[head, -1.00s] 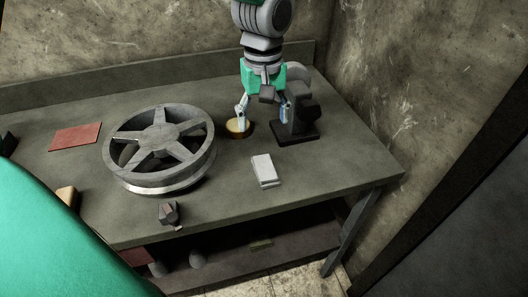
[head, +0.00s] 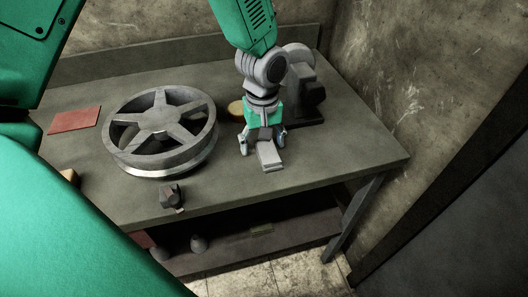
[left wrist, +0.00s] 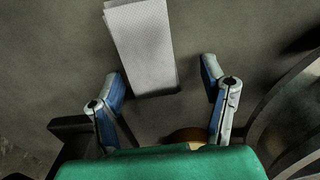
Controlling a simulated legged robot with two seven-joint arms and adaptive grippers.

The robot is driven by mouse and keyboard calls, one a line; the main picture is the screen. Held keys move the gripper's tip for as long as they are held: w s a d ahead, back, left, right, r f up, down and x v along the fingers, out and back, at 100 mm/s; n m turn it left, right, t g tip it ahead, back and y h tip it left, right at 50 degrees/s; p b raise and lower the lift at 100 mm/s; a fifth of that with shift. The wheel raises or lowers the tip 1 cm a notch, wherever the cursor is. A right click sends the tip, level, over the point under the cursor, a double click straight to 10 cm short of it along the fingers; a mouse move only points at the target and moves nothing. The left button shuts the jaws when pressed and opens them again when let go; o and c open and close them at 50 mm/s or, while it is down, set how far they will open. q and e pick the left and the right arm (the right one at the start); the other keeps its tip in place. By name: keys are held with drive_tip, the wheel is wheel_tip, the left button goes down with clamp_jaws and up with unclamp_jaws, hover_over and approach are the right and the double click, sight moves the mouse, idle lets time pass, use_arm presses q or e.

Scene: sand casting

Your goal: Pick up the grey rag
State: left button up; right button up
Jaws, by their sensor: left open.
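The grey rag (head: 270,157) is a light grey folded rectangle lying flat on the workbench, right of the big spoked wheel. My left gripper (head: 263,142) is open above the rag's far end, which it partly hides in the head view. In the left wrist view, the rag (left wrist: 143,45) has a fine woven texture. Its near end shows between the two spread fingers of the left gripper (left wrist: 163,80), closer to the left finger. I see no grip on it. My right gripper is not in view.
The spoked wheel (head: 161,134) stands left of the gripper. A dark machine (head: 305,90) and a round brass-coloured piece (head: 235,108) are behind it. A small dark block (head: 171,195) sits near the front edge. A red sheet (head: 75,120) lies at left. The bench's right front is clear.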

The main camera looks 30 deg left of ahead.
sight(268, 146)
use_arm(q)
drive_tip(key=shift+d+f, duration=0.3)
drive_tip(key=shift+d, duration=0.1)
drive_tip(key=shift+d+r, duration=0.25)
drive_tip(key=shift+d, duration=0.6)
drive_tip(key=shift+c, duration=0.5)
drive_tip(key=c, duration=0.7)
drive_tip(key=shift+a+f, duration=0.1)
drive_tip(key=shift+a, duration=0.2)
drive_tip(key=c, duration=0.4)
drive_tip(key=shift+s+a+f, duration=0.1)
drive_tip(key=shift+s+a, duration=0.05)
drive_tip(key=shift+a, duration=0.45)
drive_tip(key=shift+c, duration=0.2)
drive_tip(key=r, duration=0.6)
drive_tip(key=d+r+p, duration=0.1)
drive_tip(key=r, duration=0.2)
drive_tip(key=shift+r, duration=0.15)
drive_tip(key=shift+a+r, duration=0.1)
drive_tip(key=shift+r, duration=0.2)
drive_tip(key=shift+w+a, duration=0.15)
drive_tip(key=shift+w, duration=0.05)
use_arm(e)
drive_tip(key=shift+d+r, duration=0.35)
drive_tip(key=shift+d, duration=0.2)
